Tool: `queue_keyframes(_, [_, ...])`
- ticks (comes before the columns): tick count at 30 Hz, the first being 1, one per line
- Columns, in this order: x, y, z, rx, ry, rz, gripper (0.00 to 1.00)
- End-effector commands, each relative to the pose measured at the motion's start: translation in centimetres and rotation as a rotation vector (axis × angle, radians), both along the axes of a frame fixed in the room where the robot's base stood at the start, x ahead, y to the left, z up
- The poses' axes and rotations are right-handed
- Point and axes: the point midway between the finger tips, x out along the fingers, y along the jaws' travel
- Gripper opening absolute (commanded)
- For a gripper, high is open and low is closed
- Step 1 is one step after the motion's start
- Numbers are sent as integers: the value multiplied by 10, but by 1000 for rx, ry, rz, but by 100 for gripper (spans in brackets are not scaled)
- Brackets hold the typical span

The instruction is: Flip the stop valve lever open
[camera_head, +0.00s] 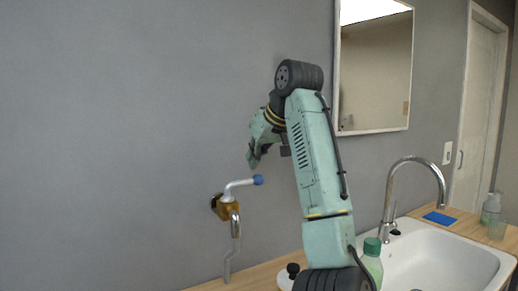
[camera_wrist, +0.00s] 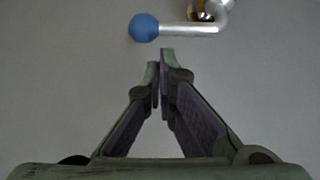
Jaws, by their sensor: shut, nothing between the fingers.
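The stop valve (camera_head: 228,210) is a brass body on the grey wall with a grey pipe running down from it. Its pale metal lever (camera_head: 238,184) points right, roughly level, and ends in a blue ball knob (camera_head: 258,180). In the wrist view the blue knob (camera_wrist: 143,27) and lever (camera_wrist: 190,27) lie at the top, just beyond my fingertips; the brass body (camera_wrist: 208,8) is partly cut off. My gripper (camera_head: 252,163) is above the knob in the head view, apart from it. In the wrist view my gripper (camera_wrist: 160,62) is shut and empty.
A white sink (camera_head: 440,262) with a chrome tap (camera_head: 412,180) sits in the wooden counter (camera_head: 270,272) at right. A green-capped bottle (camera_head: 372,258) stands close to my arm. A mirror (camera_head: 375,75) hangs behind. The wall left of the valve is clear.

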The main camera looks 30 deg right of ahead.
Motion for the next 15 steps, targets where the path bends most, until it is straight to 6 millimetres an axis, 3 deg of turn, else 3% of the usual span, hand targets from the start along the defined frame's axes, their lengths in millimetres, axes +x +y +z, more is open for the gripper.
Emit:
queue_keyframes(6, [24,-1,-25,0,1,1,0])
queue_keyframes(15, [34,-2,-37,0,0,0,0])
